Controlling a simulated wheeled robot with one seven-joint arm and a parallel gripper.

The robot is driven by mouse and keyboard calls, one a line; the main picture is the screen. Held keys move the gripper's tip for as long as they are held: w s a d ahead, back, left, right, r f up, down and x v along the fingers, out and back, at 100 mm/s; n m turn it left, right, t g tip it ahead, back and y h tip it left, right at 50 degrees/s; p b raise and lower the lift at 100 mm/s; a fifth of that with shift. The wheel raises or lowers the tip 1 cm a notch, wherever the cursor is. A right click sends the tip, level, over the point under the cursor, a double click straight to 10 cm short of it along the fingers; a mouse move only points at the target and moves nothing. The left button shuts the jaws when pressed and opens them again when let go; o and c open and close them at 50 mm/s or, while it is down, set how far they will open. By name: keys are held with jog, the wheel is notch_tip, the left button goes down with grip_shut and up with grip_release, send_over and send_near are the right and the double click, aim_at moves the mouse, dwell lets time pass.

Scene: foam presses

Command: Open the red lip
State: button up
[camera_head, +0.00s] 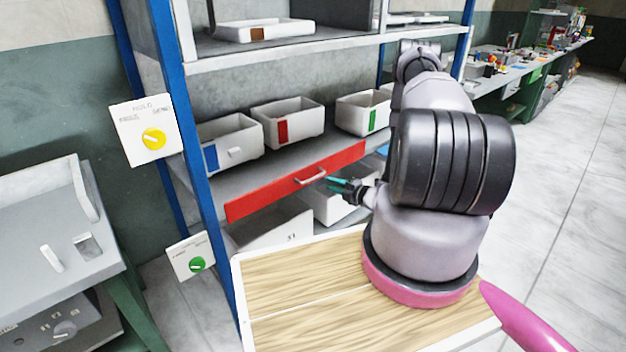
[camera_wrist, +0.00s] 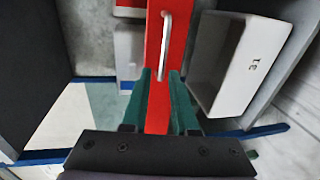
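The red lip (camera_head: 270,195) is a long red board along the front edge of the middle shelf, standing upright, with a pale bar handle (camera_head: 311,175) on its face. In the wrist view the red lip (camera_wrist: 157,105) runs up the middle and its handle (camera_wrist: 165,45) lies ahead of the fingertips. My gripper (camera_head: 338,184) is close to the handle, on its right. In the wrist view my gripper (camera_wrist: 160,75) has its two green fingers apart with nothing held between them. I cannot tell whether a finger touches the lip.
White bins with blue (camera_head: 211,157), red (camera_head: 282,131) and green (camera_head: 372,120) labels stand on the shelf behind the lip. A white bin (camera_wrist: 240,65) sits below it. Blue rack posts (camera_head: 205,200) and control plates (camera_head: 143,130) are at left.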

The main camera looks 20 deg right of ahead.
aim_at(313, 178)
jog(key=x, duration=1)
jog(key=shift+w+f, duration=0.25)
jog(key=shift+f, duration=0.1)
grip_shut()
dwell(1.0)
